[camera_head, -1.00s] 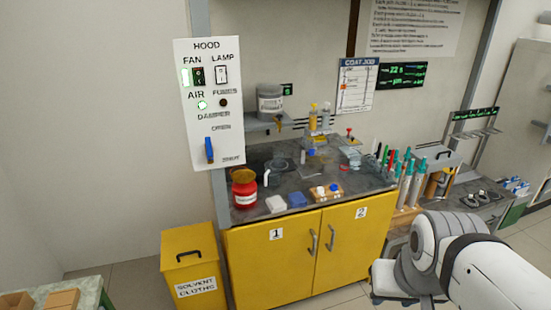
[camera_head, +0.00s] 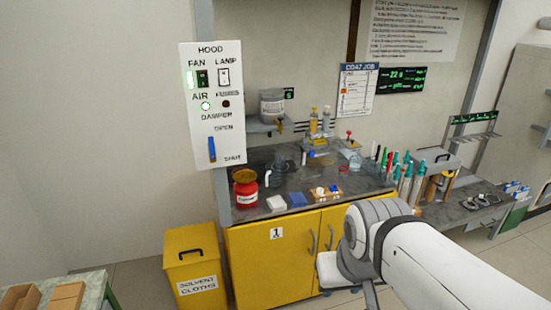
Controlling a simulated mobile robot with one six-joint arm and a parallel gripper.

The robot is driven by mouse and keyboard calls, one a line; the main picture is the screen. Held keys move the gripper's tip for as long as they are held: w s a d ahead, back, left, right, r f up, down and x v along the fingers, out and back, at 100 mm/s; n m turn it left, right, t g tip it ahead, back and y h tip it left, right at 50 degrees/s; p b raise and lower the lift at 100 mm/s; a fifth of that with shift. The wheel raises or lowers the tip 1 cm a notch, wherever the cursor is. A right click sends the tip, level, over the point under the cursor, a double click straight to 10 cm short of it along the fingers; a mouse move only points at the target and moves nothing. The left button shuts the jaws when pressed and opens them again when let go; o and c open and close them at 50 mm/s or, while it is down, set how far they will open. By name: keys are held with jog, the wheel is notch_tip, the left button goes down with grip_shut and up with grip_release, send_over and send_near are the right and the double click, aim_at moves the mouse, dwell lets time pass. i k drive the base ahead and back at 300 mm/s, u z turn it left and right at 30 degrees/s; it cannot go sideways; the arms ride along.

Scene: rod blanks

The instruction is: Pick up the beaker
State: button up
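A small clear vessel (camera_head: 355,162) that looks like a beaker stands on the dark bench top at the right of the hood, near a red-topped item. It is too small and blurred to be certain. Another clear, dark-looking glass shape (camera_head: 281,165) is further left on the bench, and I cannot tell what it is. My white and grey arm comes in from the lower right, in front of the yellow cabinet and below the bench top. The fingers of my gripper do not show.
The bench (camera_head: 325,178) is crowded: a red jar (camera_head: 246,190), a white block (camera_head: 277,203), a blue block (camera_head: 298,200), a wooden holder (camera_head: 326,193) and several upright tubes at right. A hood switch panel (camera_head: 213,106) stands at left. A yellow bin (camera_head: 196,262) is on the floor.

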aim_at(280, 160)
jog(key=i, duration=2)
jog(key=u, duration=0.05)
